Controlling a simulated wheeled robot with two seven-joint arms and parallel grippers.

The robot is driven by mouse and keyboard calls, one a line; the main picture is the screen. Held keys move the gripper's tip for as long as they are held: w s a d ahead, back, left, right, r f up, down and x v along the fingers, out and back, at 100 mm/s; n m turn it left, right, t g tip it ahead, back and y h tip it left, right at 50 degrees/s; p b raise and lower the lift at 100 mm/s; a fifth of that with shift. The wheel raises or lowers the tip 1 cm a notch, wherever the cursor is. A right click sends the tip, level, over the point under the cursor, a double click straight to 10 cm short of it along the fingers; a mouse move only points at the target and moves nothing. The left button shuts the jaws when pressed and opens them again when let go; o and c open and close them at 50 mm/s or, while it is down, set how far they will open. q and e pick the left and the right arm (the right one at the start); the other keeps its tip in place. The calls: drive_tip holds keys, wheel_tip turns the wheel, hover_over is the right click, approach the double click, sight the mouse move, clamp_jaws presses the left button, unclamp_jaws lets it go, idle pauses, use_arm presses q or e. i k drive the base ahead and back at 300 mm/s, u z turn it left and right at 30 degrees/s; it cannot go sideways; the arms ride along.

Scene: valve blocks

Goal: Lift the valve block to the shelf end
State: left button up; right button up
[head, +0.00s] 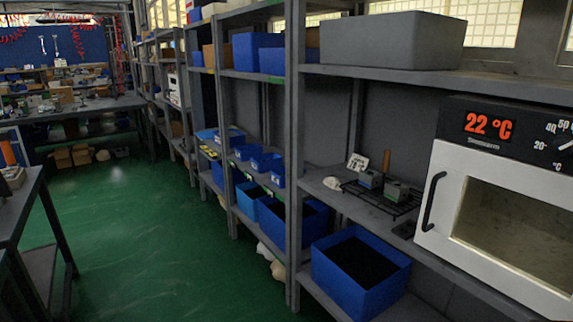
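Two small grey-green metal blocks, which look like the valve blocks, sit on a black wire rack (352,187) on the middle shelf (318,197) at the right. One block (370,179) is at the left of the rack; the other block (396,191) is nearer and to its right. Their fine details are too small to tell. Neither of my grippers is in view.
A white oven (432,240) reading 22 °C stands right of the rack. A small card (357,162) and a white rounded item (332,183) are by the rack. A blue bin (370,295) stands below. Shelf uprights (295,150) border this bay. Green floor (150,220) is open at left.

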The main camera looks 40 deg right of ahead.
sight(370, 181)
drive_tip(key=u, duration=0.05)
drive_tip(key=i, duration=2.2)
drive_tip(key=z, duration=1.7)
drive_tip(key=i, duration=1.1)
drive_tip(key=z, duration=1)
